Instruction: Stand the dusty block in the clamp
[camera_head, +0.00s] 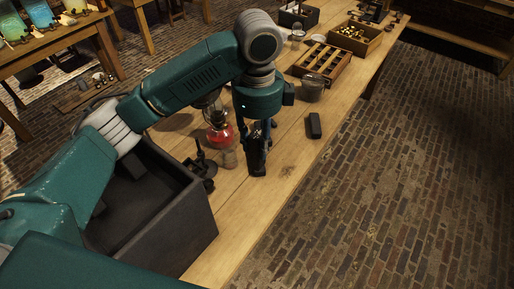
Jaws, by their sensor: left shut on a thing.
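My left gripper (257,158) points down over the wooden table, right of the red glass vessel. It is shut on a dark thing, which looks like a block but blends with the black fingers, so its outline and any dust are hard to tell. Another dark block (314,125) lies on the table to the right of the gripper. A small black stand (203,166), possibly the clamp, is on the table left of the gripper, beside the dark bin. My right gripper is not in view.
A large dark open bin (205,215) with dark blocks inside stands at the near left. A red glass vessel (219,137) is close to the gripper. A jar (312,88) and wooden trays (322,62) stand farther back. The table's right strip is mostly clear.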

